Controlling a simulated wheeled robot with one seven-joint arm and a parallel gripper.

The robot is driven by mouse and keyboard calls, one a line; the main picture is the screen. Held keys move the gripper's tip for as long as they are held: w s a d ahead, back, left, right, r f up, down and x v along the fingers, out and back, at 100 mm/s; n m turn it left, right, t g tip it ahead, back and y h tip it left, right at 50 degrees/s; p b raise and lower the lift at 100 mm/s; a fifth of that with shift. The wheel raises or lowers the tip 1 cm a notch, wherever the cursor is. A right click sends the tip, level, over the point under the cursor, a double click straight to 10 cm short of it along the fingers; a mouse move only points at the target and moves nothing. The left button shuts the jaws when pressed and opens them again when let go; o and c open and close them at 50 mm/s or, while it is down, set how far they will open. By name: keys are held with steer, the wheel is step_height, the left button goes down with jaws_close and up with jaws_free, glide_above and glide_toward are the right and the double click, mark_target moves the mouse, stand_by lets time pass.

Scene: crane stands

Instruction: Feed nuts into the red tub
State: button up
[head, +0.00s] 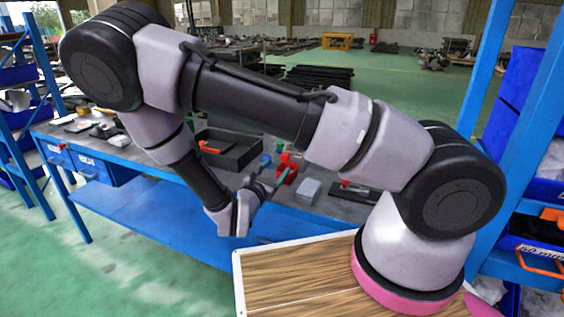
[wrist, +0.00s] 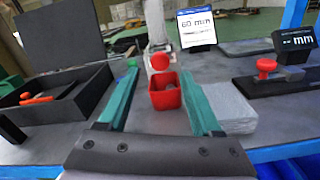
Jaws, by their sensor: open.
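The red tub (wrist: 166,98) stands on the grey bench top, and its open top shows in the wrist view with something greyish inside, too small to name as nuts. In the head view the tub (head: 288,166) is just beyond my gripper (head: 272,172). My gripper (wrist: 160,72) is open, its two teal fingers pointing toward the tub, one on each side of it in the picture. Nothing is held between them. I cannot tell how far the fingertips are from the tub. No loose nuts can be made out.
A red knob (wrist: 160,61) on a pale post stands behind the tub, near a "60 mm" sign (wrist: 197,30). A black tray (wrist: 88,95) with an orange-handled item is left. A pale grey block (wrist: 228,108) and a black stand with red knob (wrist: 266,66) are right.

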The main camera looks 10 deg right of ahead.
mark_target(283, 160)
steer(key=x, duration=0.5)
steer(key=shift+w, duration=0.1)
jaws_close()
stand_by(1.3)
